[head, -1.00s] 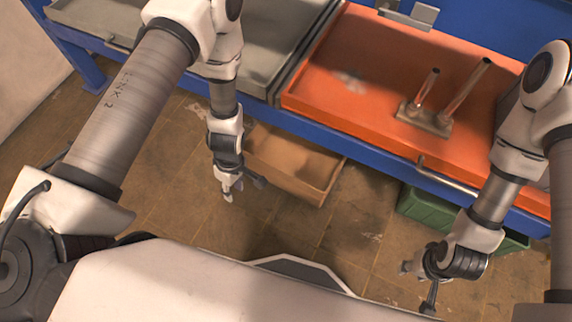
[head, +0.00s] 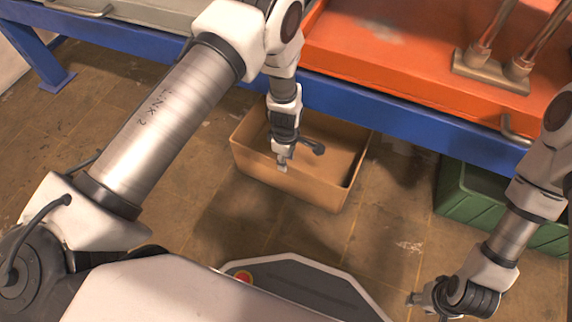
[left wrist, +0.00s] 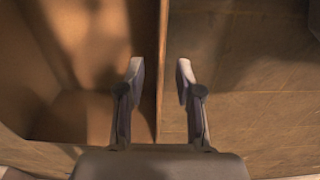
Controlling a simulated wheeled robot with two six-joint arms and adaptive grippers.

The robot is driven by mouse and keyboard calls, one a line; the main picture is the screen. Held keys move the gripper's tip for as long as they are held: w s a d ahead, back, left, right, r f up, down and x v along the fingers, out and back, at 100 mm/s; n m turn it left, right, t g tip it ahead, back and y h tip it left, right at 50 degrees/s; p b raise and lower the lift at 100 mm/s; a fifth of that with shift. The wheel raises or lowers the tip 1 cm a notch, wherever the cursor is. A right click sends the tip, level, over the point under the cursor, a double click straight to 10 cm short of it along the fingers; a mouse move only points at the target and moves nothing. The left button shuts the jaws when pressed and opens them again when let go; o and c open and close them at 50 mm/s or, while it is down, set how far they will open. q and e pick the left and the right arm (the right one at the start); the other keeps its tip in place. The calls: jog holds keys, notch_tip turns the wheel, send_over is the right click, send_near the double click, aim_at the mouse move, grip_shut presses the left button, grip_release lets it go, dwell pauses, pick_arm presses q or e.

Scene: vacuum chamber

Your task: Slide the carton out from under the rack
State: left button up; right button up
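The carton (head: 312,190) is a brown, open-topped box on the floor, with its far part under the blue-framed rack (head: 400,125). My left gripper (head: 284,163) hangs down at the carton's near wall. In the left wrist view, the fingers (left wrist: 158,85) are apart, with the carton's thin wall edge (left wrist: 162,45) running between them and touching neither. The carton's inside is left of that edge and the floor is right. I cannot tell how far the fingertips reach below the rim. My right gripper (head: 420,298) is low at the lower right, away from the carton; its fingers are unclear.
An orange tray (head: 390,50) with a metal tube fixture (head: 490,72) lies on the rack above the carton. A green crate (head: 465,195) stands under the rack to the right. The tiled floor in front of the carton is clear, up to my base.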

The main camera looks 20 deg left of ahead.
pick_arm(q)
notch_tip(320, 180, down, 8)
jog(key=b, duration=0.4)
jog(key=shift+r, duration=0.15)
grip_shut()
